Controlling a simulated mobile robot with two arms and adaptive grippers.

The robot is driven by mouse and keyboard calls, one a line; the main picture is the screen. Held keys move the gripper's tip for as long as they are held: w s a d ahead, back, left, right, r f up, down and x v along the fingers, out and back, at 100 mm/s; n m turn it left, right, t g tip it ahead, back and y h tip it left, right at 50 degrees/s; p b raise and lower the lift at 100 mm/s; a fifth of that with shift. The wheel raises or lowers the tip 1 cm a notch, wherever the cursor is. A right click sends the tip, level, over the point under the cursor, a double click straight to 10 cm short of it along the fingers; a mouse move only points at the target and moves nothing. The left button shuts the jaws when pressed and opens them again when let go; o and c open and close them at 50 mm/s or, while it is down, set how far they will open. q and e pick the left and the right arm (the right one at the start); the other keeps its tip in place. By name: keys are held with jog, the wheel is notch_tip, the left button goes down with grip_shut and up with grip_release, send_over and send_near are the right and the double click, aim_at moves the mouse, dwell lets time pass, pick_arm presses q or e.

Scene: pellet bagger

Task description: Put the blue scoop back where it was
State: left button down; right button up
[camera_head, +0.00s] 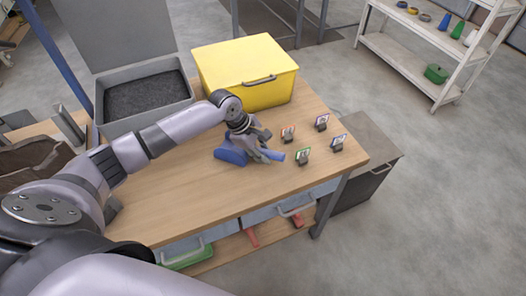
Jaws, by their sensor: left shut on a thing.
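The blue scoop (231,155) is at the wooden table top, in front of the yellow bin. Its bowl shows to the left of my left gripper (265,153) and its blue handle shows to the right. My left gripper is shut on the scoop, with the fingers around the handle. I cannot tell whether the scoop touches the table or hangs just above it. My right gripper is not in view.
A yellow bin (222,67) stands at the table's back, beside a grey bin (116,125) of dark pellets. Several small card holders (303,156) stand right of the scoop. The table's front (200,205) is clear. A white shelf (400,58) stands beyond.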

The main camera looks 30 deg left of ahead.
pick_arm(q)
jog(key=c, duration=1.4)
grip_release()
jog(key=shift+r, duration=0.3)
jog(key=p+v, duration=1.1)
jog(key=p, duration=0.3)
jog(key=shift+r+p, duration=0.25)
jog(key=shift+p, duration=0.1)
jog(key=shift+s+a, duration=0.1)
jog(key=shift+a, duration=0.05)
